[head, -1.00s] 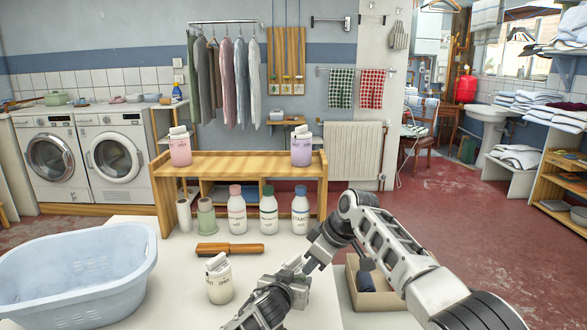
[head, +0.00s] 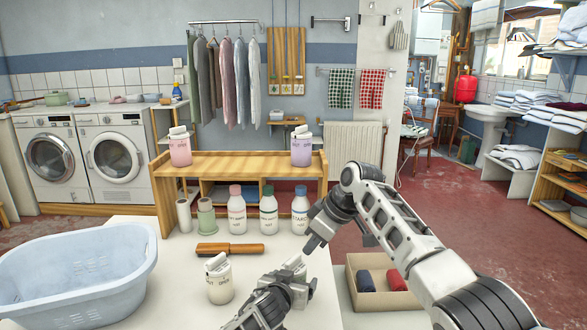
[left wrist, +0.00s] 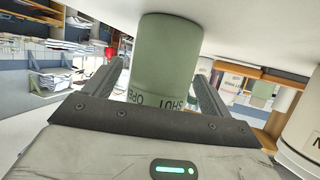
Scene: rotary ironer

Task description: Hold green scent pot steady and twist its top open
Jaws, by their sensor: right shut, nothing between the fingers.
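The green scent pot (left wrist: 166,55) stands between the two fingers of my left gripper (left wrist: 162,85) in the left wrist view, which shows it upside down. The words OPEN and SHUT are marked on its side; its top is hidden there by the gripper.
A white pot (head: 219,282), a wooden-handled brush (head: 230,248) and several bottles (head: 268,212) stand or lie left of and behind the grippers. A blue basin (head: 75,280) fills the table's left. A cardboard box (head: 400,300) with rolled cloths stands at right.

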